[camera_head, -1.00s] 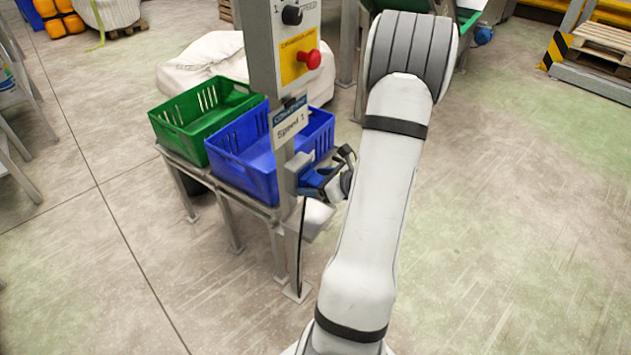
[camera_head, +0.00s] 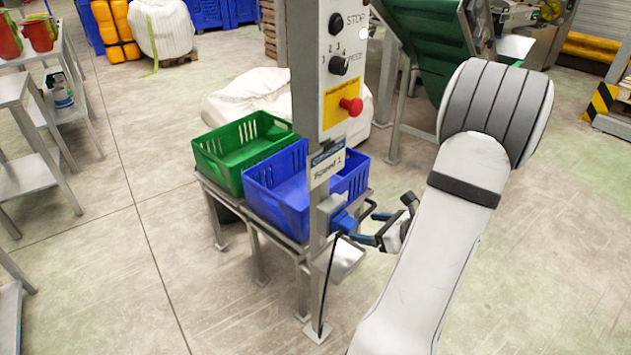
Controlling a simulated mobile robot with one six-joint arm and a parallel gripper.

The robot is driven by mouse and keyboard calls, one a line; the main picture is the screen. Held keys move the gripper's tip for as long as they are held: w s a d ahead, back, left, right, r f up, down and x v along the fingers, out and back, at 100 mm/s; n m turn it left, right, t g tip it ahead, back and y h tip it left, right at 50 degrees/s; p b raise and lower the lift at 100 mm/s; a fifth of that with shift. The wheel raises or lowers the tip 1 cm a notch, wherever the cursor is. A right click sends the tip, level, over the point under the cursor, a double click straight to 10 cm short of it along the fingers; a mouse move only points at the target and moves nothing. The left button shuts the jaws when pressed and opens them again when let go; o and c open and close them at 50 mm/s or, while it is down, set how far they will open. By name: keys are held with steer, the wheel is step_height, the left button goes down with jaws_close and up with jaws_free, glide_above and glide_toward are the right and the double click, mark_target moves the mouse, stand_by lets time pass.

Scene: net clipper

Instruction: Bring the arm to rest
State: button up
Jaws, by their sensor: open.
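My arm (camera_head: 437,255) is white with dark bands and reaches up from the lower middle, bending at a large grey ribbed joint (camera_head: 495,110). My gripper (camera_head: 364,226) is dark and shows just left of the arm. Its fingers are spread and point left, toward a grey post. A small blue part (camera_head: 342,220) on the post lies right by the fingertips. I see nothing held between the fingers, but I cannot tell whether a finger touches the blue part. The forearm hides some of the wrist.
The post carries a control box (camera_head: 340,65) with a red button (camera_head: 351,106). A green crate (camera_head: 240,146) and a blue crate (camera_head: 280,205) stand on a low metal stand behind it. A white sack (camera_head: 250,100) lies farther back.

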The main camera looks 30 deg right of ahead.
steer(key=shift+a, duration=0.1)
steer(key=a+r+n+g+y+p, duration=0.2)
steer(key=a+r+n+g+p, duration=0.15)
steer(key=a+r+n, duration=0.4)
steer(key=a+r+n+g+y+p, duration=0.25)
steer(key=a+r+n+g, duration=0.2)
steer(key=a+n, duration=0.6)
steer(key=s+a+r+n+g+h+p, duration=0.1)
steer(key=s+a+r+n+h+p, duration=0.5)
steer(key=r+n, duration=0.7)
steer(key=s+a+n+h, duration=0.1)
steer(key=s+a+h, duration=0.1)
steer(key=a, duration=0.2)
steer(key=shift+a+r+n, duration=0.2)
steer(key=shift+a+n, duration=0.05)
steer(key=shift+n, duration=0.15)
steer(key=shift+c, duration=0.5)
